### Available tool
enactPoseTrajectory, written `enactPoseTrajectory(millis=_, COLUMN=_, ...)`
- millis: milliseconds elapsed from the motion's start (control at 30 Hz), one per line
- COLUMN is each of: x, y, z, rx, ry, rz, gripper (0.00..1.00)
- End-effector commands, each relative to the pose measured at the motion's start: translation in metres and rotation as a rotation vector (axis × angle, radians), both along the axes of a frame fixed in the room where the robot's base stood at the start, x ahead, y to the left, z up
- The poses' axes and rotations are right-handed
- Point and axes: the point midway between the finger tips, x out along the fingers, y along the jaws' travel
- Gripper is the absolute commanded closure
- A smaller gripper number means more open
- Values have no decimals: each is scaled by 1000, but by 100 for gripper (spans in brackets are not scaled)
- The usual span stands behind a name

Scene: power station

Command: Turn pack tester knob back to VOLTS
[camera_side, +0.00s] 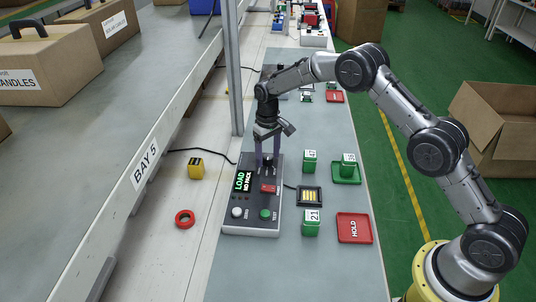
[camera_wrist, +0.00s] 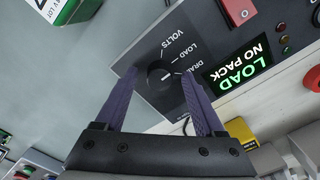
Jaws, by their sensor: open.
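The pack tester (camera_side: 262,221) is a grey box with a lit display reading LOAD, NO PACK. Its black round knob (camera_wrist: 160,78) shows in the wrist view, with VOLTS, LOAD and a partly hidden third label around it. The display (camera_wrist: 238,73) is also in the wrist view. My gripper (camera_side: 268,161) points down over the far end of the tester. In the wrist view its two purple fingers (camera_wrist: 160,73) are open on either side of the knob, with visible gaps between. I cannot tell the fingertips' exact height against the knob.
Green packs (camera_side: 310,223) stand right of the tester, near a black slotted cradle (camera_side: 310,196). A red HOLD tray (camera_side: 354,228) and a green tray with a pack (camera_side: 346,172) lie further right. A yellow block (camera_side: 196,168) and red ring (camera_side: 185,219) lie left.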

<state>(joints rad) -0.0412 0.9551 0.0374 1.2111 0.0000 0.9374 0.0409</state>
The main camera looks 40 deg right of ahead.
Motion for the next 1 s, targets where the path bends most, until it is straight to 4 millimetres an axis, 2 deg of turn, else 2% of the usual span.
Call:
enactPoseTrajectory(millis=33, x=0, y=0, z=0, rx=0, ry=0, rz=0, gripper=31)
enactPoseTrajectory(millis=400, x=0, y=0, z=0, rx=0, ry=0, rz=0, gripper=97)
enactPoseTrajectory(millis=433, x=0, y=0, z=0, rx=0, ry=0, rz=0, gripper=100)
enactPoseTrajectory(millis=767, x=0, y=0, z=1, rx=0, ry=0, rz=29, gripper=100)
enactPoseTrajectory(millis=1000, x=0, y=0, z=1, rx=1, ry=0, rz=153, gripper=100)
